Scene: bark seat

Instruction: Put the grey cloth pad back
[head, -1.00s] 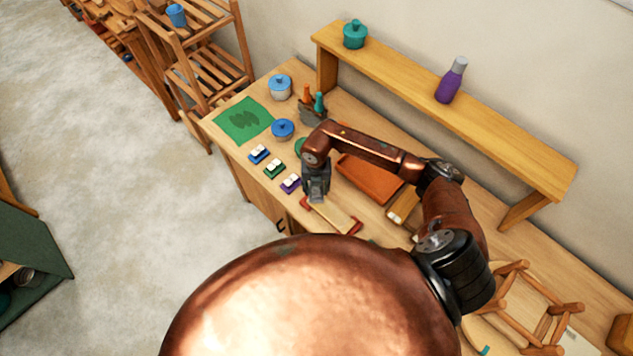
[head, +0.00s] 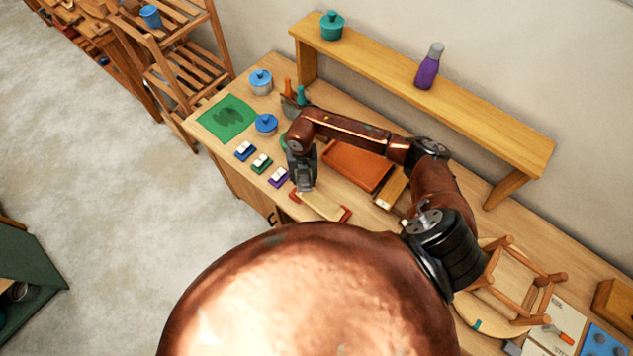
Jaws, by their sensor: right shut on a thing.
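My right gripper (head: 303,186) points down at the left end of a pale board with red ends (head: 321,205) on the bench. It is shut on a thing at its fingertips. That thing is small and grey, seemingly the grey cloth pad, but the fingers hide most of it. I cannot tell whether it touches the board. No other grey pad shows clearly. My left gripper is not in view.
An orange-brown tray (head: 357,166) lies behind my right gripper. Small blue, green and purple blocks (head: 278,177) sit left of it. Blue pots (head: 266,124) and a green mat (head: 227,118) are farther left. A raised shelf (head: 430,98) runs along the wall; an upturned stool (head: 510,285) lies right.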

